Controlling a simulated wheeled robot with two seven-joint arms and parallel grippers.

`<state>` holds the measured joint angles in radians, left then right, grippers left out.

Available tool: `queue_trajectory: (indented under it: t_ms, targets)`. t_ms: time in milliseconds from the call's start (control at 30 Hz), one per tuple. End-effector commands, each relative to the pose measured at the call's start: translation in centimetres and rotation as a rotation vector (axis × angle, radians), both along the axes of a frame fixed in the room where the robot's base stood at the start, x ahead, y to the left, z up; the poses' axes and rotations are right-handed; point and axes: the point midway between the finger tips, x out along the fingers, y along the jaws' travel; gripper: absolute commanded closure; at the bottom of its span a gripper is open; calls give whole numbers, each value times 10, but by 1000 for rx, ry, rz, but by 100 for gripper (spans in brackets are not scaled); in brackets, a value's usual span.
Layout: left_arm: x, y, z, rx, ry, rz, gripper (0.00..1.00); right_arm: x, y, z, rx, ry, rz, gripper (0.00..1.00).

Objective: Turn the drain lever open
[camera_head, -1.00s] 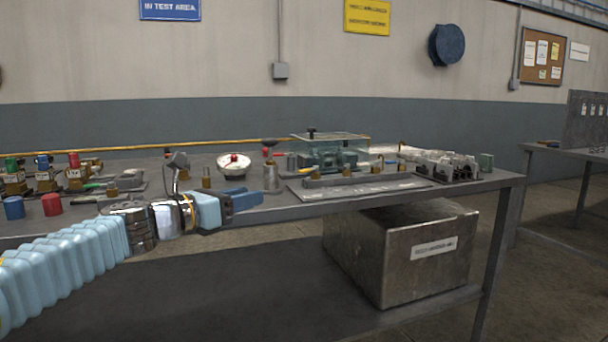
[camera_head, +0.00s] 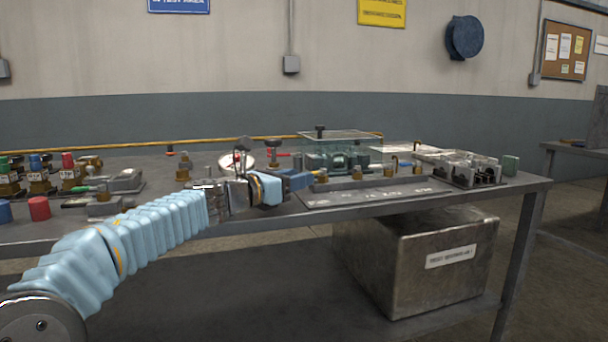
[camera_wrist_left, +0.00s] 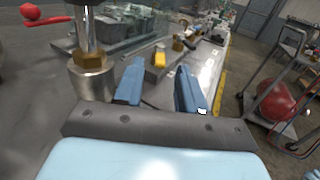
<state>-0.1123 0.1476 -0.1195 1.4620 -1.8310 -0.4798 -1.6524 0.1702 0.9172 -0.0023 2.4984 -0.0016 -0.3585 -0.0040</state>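My left gripper (camera_head: 303,181) reaches in over the front part of the workbench, its blue fingers pointing right. In the left wrist view the two blue fingers (camera_wrist_left: 158,88) stand apart with nothing between them. A small yellow-ended part (camera_wrist_left: 160,57) and a brass fitting (camera_wrist_left: 181,43) sit beyond the fingertips. A red-handled lever (camera_wrist_left: 32,13) shows at the upper left of the wrist view, away from the fingers. I cannot tell which part is the drain lever. My right gripper is not in view.
A metal post (camera_wrist_left: 92,72) stands close to the left finger. A clear-covered unit (camera_head: 340,150) stands behind the gripper on the workbench (camera_head: 225,230). Valves with coloured knobs (camera_head: 68,165) stand at the left. A metal box (camera_head: 415,255) sits beneath the bench.

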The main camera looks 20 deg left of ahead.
Motion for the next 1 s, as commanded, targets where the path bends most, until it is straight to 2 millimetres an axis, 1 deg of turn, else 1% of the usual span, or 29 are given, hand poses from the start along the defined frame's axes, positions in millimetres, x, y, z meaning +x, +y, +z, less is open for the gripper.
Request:
queue_trajectory:
  t_ms: [33,100,200,533,700,800,1000]
  targets:
    - [8,-4,1,0,1,-1,60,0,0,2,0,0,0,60]
    - [15,-8,1,0,1,-1,60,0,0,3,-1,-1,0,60]
    - [22,-12,0,0,0,0,60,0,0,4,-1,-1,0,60]
    - [25,-13,0,0,0,0,60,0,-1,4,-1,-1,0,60]
    - [25,-13,0,0,0,0,86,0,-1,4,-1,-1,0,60]
    - [25,-13,0,0,0,0,100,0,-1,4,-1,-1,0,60]
    - [25,-13,0,0,0,2,100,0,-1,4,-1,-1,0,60]
